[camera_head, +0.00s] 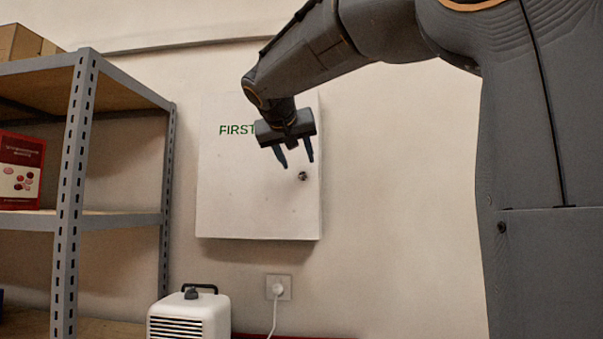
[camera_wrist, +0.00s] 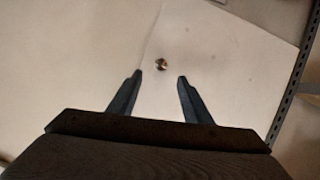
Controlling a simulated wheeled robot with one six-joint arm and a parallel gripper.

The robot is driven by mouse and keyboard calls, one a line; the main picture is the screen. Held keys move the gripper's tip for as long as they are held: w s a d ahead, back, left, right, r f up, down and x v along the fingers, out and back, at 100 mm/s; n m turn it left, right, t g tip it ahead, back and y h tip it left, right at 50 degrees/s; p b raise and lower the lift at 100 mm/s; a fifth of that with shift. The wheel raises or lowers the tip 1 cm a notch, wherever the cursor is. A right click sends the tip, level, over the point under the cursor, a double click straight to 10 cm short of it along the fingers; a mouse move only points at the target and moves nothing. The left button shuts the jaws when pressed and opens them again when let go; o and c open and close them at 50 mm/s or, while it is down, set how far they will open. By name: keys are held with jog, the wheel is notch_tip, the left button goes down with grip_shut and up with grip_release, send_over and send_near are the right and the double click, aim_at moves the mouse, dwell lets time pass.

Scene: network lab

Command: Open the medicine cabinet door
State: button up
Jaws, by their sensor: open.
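The medicine cabinet (camera_head: 240,195) is a white box on the wall with green lettering that starts "FIRST"; the rest is hidden behind my arm. Its door looks shut. A small round metal knob (camera_head: 303,176) sits near the door's right edge. My gripper (camera_head: 296,165) is open and empty in front of the door, its fingers pointing down close to the knob in the picture. In the wrist view the knob (camera_wrist: 160,65) shows just beyond the fingertips, between the two fingers, and apart from them. The cabinet face (camera_wrist: 215,60) fills much of that view.
A grey metal shelf rack (camera_head: 75,190) stands at the left, with a red box (camera_head: 20,172) and a cardboard box (camera_head: 25,42). A white heater-like unit (camera_head: 190,318) stands below the cabinet, near a wall socket (camera_head: 279,288) with a plugged cord. The wall right of the cabinet is bare.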

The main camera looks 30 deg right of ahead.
aim_at(302, 174)
jog(key=p+x, duration=0.2)
jog(key=x, duration=0.5)
jog(key=shift+w+d+f, duration=0.1)
jog(key=shift+w+f, duration=0.05)
jog(key=shift+w, duration=0.05)
grip_shut()
